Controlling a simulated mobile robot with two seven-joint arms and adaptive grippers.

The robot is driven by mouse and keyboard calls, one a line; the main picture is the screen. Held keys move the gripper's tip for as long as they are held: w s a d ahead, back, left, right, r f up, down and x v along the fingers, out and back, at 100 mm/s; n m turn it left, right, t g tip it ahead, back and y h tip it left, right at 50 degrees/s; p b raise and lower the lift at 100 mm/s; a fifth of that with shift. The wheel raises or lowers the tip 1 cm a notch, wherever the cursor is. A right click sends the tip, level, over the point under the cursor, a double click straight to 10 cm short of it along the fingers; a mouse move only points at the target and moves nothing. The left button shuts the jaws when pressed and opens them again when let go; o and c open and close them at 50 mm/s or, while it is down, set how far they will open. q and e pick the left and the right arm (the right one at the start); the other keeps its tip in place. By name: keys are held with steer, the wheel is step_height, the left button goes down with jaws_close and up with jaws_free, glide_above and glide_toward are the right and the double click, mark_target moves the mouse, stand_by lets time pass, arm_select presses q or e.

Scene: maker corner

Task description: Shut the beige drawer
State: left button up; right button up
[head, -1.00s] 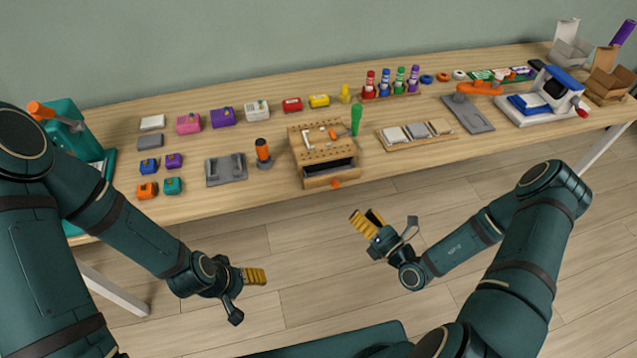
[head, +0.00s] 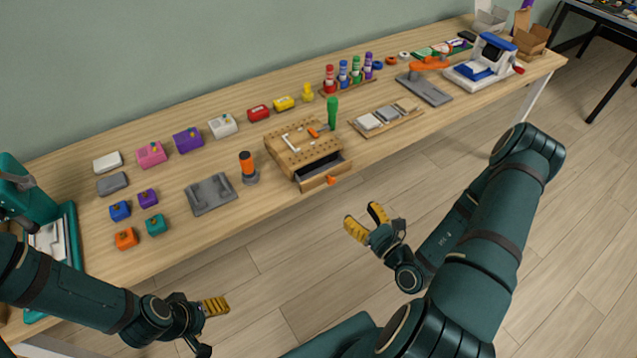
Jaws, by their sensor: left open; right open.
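The beige drawer (head: 315,182) is part of a small wooden pegboard-topped box (head: 303,149) on the workbench. It is pulled out toward the front edge, with its dark inside showing. A small orange knob (head: 331,180) is on its front. My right gripper (head: 364,221) is open and empty, in front of the bench edge, to the right of and nearer than the drawer, not touching it. My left gripper (head: 216,307) is open and empty, low at the lower left, in front of the bench and away from the drawer.
An orange-topped cylinder (head: 247,165) and a grey fixture plate (head: 211,194) stand left of the box. A tray with grey blocks (head: 385,119) lies to its right. A green-handled tool (head: 332,110) stands upright at the box's back right. The floor before the drawer is clear.

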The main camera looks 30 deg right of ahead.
mark_target(333, 182)
steer(key=w, duration=0.4)
steer(key=w+b, duration=0.1)
steer(key=w, duration=0.4)
steer(key=w+a+b, duration=0.1)
steer(key=w, duration=0.3)
steer(key=shift+w, duration=0.3)
steer(key=shift+c, duration=0.5)
jaws_close()
